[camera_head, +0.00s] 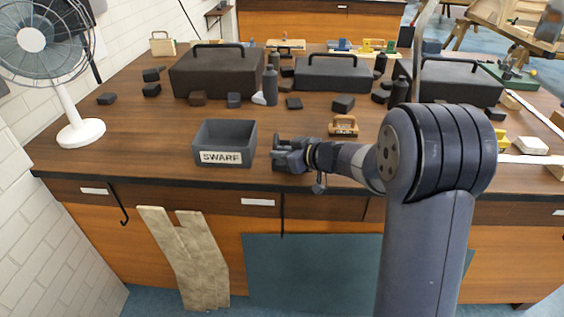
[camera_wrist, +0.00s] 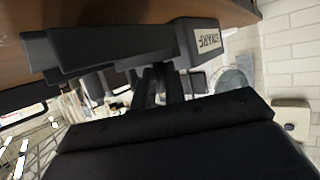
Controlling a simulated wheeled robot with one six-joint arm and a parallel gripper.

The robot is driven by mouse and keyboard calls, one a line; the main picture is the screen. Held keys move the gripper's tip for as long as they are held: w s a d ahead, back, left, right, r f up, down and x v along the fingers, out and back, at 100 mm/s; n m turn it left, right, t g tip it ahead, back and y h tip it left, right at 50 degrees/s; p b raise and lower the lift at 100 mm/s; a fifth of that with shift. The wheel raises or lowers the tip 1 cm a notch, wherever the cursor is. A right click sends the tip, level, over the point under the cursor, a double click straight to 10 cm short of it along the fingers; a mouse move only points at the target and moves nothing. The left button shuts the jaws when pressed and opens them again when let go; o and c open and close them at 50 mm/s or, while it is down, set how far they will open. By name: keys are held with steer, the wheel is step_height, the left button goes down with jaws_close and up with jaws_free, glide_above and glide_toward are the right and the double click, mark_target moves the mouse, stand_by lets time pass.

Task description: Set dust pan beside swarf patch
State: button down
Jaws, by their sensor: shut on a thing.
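My gripper (camera_head: 285,154) is low over the front of the wooden bench, just right of the grey bin labelled SWARF (camera_head: 221,158). It is shut on a dark grey thing, probably the dust pan, which blends with the fingers in the head view. In the wrist view, a dark, stepped, flat-sided thing (camera_wrist: 105,48) lies at the gripper fingers (camera_wrist: 160,78). The bin also shows there, top right (camera_wrist: 203,39). The gripper and its load are apart from the bin in the head view. I cannot make out a swarf patch in either view.
The bench top (camera_head: 140,140) is clear left of the bin. A white fan (camera_head: 75,125) stands at the far left. A small wooden block (camera_head: 343,125) lies behind my arm. Dark cases (camera_head: 215,75), bottles and several dark blocks fill the back.

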steer(key=shift+f, duration=0.95)
steer(key=shift+f, duration=0.15)
steer(key=c, duration=1.5)
jaws_free()
steer(key=shift+o, duration=0.2)
steer(key=shift+s+d+r, duration=0.1)
steer(key=shift+d+r, duration=0.05)
steer(key=shift+r, duration=0.05)
steer(key=v, duration=1.1)
steer(key=shift+s+d+r+p, duration=0.15)
steer(key=shift+d+r+p, duration=0.05)
steer(key=shift+p, duration=0.25)
